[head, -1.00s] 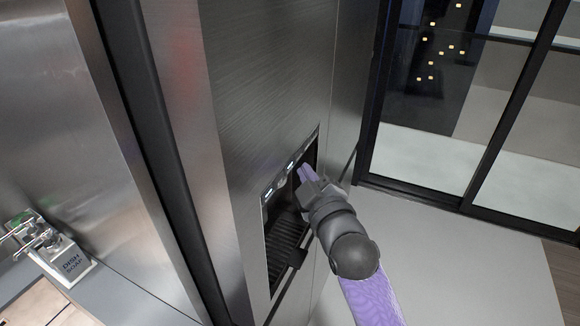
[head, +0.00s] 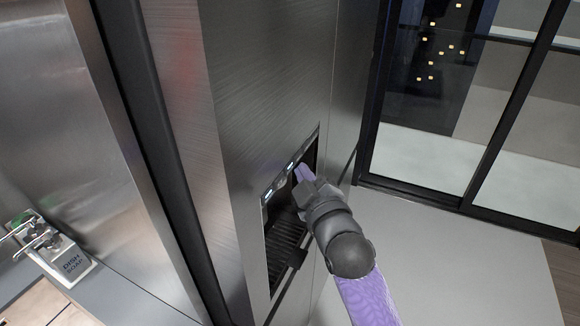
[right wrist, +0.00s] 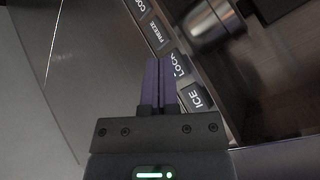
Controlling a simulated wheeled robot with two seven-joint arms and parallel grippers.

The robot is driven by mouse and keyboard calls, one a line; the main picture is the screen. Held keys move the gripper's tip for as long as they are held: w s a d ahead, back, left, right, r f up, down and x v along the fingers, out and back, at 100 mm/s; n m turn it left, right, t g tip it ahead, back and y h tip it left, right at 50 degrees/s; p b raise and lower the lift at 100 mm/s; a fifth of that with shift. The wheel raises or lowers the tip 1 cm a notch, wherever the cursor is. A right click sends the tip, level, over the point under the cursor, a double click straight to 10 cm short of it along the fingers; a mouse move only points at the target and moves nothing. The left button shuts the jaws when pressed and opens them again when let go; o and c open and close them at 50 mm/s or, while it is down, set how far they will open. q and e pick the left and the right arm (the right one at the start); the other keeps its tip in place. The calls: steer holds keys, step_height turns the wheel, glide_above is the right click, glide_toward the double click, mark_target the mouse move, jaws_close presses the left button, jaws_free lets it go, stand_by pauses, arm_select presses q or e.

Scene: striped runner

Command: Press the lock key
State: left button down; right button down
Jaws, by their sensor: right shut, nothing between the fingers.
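The lock key (right wrist: 179,64) is a dark key with white lettering on the strip of keys in the right wrist view. It sits between the FREEZE key (right wrist: 156,36) and the ICE key (right wrist: 197,97). My right gripper (right wrist: 160,61) is shut and empty, its purple fingertips at the left edge of the lock key and partly covering it. I cannot tell if they touch it. In the head view my right gripper (head: 302,172) reaches into the dispenser recess (head: 283,238) of the steel fridge (head: 262,90). My left gripper is not in view.
Another key (right wrist: 138,7), partly cut off, lies beyond FREEZE. A round metallic part (right wrist: 210,25) stands close right of the keys. Open floor (head: 470,265) lies to the right.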

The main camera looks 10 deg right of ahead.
steer(key=shift+w+a, duration=0.25)
steer(key=shift+a, duration=0.15)
stand_by(0.6)
stand_by(0.3)
steer(key=shift+s+d+r+p, duration=0.1)
steer(key=shift+s+d+p, duration=0.2)
steer(key=shift+d+p, duration=0.15)
steer(key=shift+s+d, duration=0.15)
steer(key=s+d, duration=0.1)
steer(key=s+d+p, duration=0.1)
steer(key=d+p, duration=0.1)
steer(key=d, duration=0.1)
steer(key=shift+s+d, duration=0.1)
steer(key=shift+s, duration=0.3)
stand_by(0.5)
